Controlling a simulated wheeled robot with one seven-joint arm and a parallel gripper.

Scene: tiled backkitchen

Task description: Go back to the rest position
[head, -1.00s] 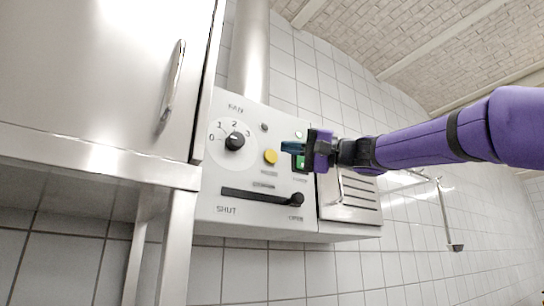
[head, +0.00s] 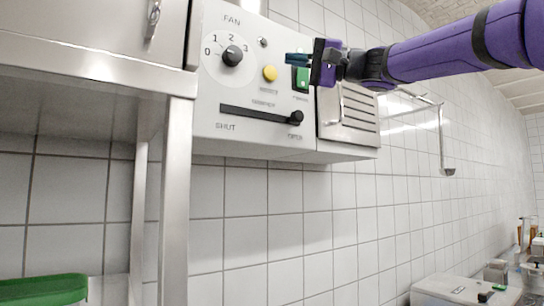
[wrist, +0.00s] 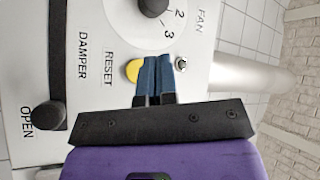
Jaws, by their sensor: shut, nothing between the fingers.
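My gripper (head: 292,60) is at the end of my purple arm, in front of a white control panel (head: 215,135) on the tiled wall. Its blue fingers are shut with nothing between them; they also show in the wrist view (wrist: 156,75), side by side. In the wrist view the fingertips overlap the edge of the yellow reset button (wrist: 133,71); I cannot tell whether they touch the panel. The fan dial (head: 232,56) stands left of the gripper. The damper slider's black knob (head: 296,118) is at the right, open end of its slot. A green switch (head: 302,78) is partly behind my gripper.
A steel cabinet on a legged frame (head: 178,200) stands close on the left. A louvred box (head: 348,120) adjoins the panel's right side. A ladle (head: 447,150) hangs from a rail further right. A white appliance (head: 450,290) is at the lower right. The wall below the panel is clear.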

